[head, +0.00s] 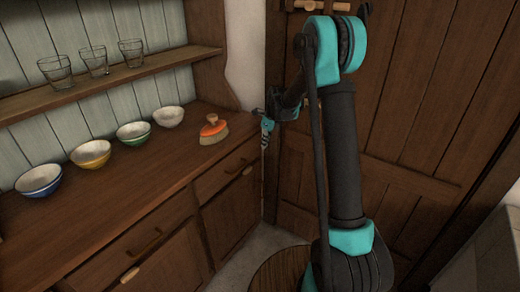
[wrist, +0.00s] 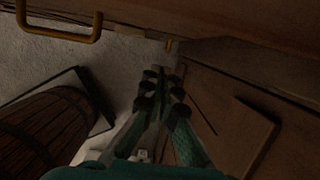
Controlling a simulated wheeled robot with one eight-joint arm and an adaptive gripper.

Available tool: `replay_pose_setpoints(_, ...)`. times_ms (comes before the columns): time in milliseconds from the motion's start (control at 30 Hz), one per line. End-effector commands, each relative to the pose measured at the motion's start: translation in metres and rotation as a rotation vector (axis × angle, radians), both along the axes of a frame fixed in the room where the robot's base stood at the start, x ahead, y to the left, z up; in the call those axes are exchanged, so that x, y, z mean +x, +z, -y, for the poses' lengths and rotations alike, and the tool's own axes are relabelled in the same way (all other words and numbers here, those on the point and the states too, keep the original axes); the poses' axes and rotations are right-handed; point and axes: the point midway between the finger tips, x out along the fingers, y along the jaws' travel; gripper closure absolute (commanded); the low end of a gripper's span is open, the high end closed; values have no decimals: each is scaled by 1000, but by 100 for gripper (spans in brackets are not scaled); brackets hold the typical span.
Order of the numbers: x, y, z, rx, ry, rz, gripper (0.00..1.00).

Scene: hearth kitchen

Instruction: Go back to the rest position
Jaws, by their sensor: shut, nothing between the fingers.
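My gripper (head: 267,138) hangs at the end of my raised arm, beyond the right end of the wooden cabinet (head: 150,190) and in front of the wooden door (head: 420,90). It points downward and is small in the head view. In the wrist view my gripper (wrist: 163,82) has its fingertips close together, shut, with nothing held. The floor and the base of the door lie beyond the fingertips.
Three glasses (head: 95,61) stand on the shelf above. A barrel (wrist: 45,130) stands on the floor; a metal handle (wrist: 60,34) is close to my gripper.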

Motion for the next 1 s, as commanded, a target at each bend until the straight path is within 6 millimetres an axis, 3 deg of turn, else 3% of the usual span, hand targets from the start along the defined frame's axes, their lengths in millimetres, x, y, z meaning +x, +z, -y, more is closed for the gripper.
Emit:
replay_pose_setpoints(200,-7,38,8,-1,-1,-1,100)
replay_pose_setpoints(433,-11,56,12,-3,8,2,100)
replay_pose_setpoints(567,-27,63,21,-24,98,30,100)
replay_pose_setpoints(667,-53,71,36,-62,250,78,100)
replay_pose_setpoints(1000,-174,82,89,-267,939,252,100)
